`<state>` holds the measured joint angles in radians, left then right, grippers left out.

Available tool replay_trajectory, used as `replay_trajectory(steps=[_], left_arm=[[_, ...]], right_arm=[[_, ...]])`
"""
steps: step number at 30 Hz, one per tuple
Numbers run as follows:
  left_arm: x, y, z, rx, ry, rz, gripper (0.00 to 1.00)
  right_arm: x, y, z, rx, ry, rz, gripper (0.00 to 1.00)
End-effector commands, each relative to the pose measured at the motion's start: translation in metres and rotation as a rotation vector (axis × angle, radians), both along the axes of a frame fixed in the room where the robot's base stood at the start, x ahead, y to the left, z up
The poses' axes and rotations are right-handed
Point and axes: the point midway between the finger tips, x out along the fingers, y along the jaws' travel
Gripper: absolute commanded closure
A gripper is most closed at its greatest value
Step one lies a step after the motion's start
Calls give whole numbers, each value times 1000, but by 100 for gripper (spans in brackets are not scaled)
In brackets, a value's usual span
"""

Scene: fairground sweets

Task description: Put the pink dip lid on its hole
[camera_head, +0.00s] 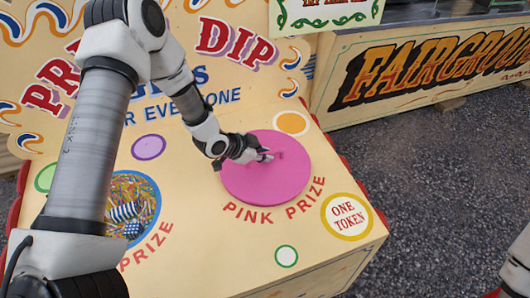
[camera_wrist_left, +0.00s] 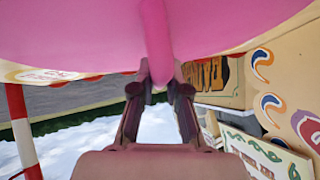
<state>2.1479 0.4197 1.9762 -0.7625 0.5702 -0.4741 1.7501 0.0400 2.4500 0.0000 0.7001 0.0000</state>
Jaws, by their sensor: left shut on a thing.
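The pink dip lid (camera_head: 262,183) is a flat round disc over the "PINK PRIZE" lettering on the cream stall top. My left gripper (camera_head: 266,156) is at its raised handle, near the middle of the disc. In the left wrist view the lid (camera_wrist_left: 90,35) fills the top, and the fingers (camera_wrist_left: 160,92) are shut on its pink handle (camera_wrist_left: 157,45). No hole shows around the lid's edge; anything beneath it is hidden. I cannot tell whether the lid rests on the top or is slightly above it. My right gripper is out of view.
An open round hole (camera_head: 148,189) with striped and blue prizes lies to the left, partly behind my left arm. The stall top (camera_head: 200,260) has flat painted spots and a "ONE TOKEN" disc (camera_head: 346,216). The "PRIZE DIP" board (camera_head: 222,62) rises behind. Gravel lies to the right.

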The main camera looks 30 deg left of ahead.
Motion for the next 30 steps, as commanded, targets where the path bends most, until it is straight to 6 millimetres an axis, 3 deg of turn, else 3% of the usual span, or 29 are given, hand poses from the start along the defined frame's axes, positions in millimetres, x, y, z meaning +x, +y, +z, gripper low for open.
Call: replay_trajectory(steps=[29,30], left_arm=[[1,1,-13,0,-1,0,100],[1,1,-13,0,-1,0,83]], right_arm=[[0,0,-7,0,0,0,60],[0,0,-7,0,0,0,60]])
